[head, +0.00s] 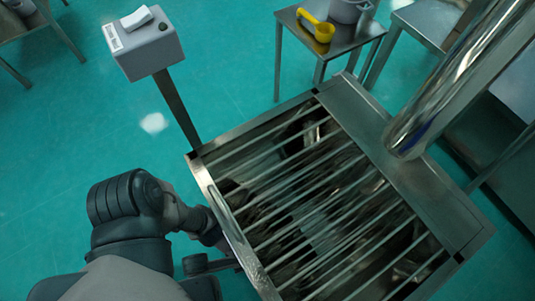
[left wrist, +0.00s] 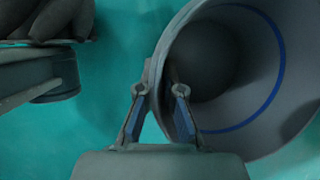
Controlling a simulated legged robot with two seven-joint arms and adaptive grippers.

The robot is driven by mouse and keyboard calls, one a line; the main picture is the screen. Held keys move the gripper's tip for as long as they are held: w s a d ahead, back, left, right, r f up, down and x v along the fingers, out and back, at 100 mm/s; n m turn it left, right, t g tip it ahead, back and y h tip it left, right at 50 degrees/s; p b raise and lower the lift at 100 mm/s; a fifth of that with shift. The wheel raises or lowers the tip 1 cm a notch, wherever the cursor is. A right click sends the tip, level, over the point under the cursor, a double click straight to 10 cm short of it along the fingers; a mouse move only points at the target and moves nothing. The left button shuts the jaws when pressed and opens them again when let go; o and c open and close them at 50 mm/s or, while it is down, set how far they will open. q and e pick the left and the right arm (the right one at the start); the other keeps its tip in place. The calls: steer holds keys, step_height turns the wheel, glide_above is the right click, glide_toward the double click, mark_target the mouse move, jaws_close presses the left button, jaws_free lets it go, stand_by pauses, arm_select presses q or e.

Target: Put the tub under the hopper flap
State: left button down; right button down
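In the left wrist view, a grey tub (left wrist: 222,125) with a blue band inside fills the right side, its open mouth toward the camera. My left gripper (left wrist: 160,92) straddles the tub's near wall, one finger outside and one inside the mouth. Teal floor shows between the outer finger and the wall, so the fingers look open. In the head view the left arm (head: 150,225) reaches toward the left side of the sieve (head: 225,215); its gripper and this tub are hidden there. I cannot identify the hopper flap. My right gripper is not in view.
A grey control box (head: 145,45) on a post stands left of the sieve. A side table (head: 335,47) behind holds a yellow scoop (head: 318,28) and a grey container (head: 345,11). A shiny metal pipe (head: 450,80) slants over the right side.

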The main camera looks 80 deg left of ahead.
arm_select(q)
steer(key=shift+d+f, duration=0.1)
steer(key=shift+f, duration=0.05)
steer(key=c, duration=1.2)
jaws_free()
steer(key=shift+c, duration=0.2)
steer(key=v, duration=1.1)
steer(key=shift+r, duration=0.4)
